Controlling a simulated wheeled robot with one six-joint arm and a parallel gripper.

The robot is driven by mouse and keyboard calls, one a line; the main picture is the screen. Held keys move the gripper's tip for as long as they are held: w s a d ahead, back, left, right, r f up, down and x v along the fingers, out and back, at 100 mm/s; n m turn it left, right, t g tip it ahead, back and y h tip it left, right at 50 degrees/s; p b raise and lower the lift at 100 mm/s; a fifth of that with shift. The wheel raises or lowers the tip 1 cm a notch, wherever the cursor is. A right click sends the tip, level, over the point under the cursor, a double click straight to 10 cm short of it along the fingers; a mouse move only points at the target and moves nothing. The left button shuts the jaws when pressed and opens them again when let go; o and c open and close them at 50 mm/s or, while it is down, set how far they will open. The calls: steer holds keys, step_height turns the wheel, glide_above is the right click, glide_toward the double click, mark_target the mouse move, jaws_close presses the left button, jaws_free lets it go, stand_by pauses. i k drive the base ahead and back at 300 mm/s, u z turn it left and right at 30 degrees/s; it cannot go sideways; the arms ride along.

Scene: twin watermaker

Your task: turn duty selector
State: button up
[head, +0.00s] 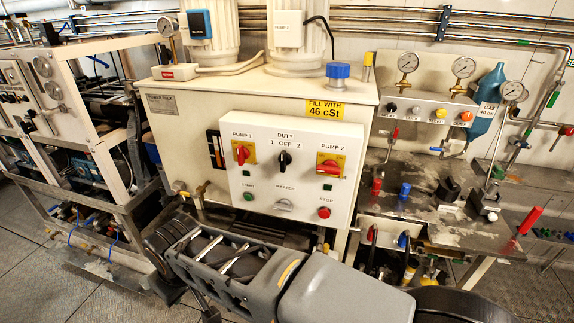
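The duty selector (284,160) is a black rotary knob at the upper middle of the white control panel (262,188). It is under the label "DUTY 1 OFF 2". Its handle looks upright, toward OFF. My arm crosses the bottom of the head view, below and in front of the panel, with its far end at the lower left. I cannot make out gripper fingers there. Nothing touches the selector.
Red-on-yellow switches for pump 1 (241,153) and pump 2 (329,166) flank the selector. A green start button (248,196) and a red stop button (324,212) are below. A metal bench (425,205) with valves stands right. The space before the panel's upper part is clear.

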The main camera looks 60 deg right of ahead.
mark_target(285, 159)
steer(key=z, duration=4.05)
steer(key=k, duration=1.55)
steer(key=u, duration=1.9)
steer(key=i, duration=0.5)
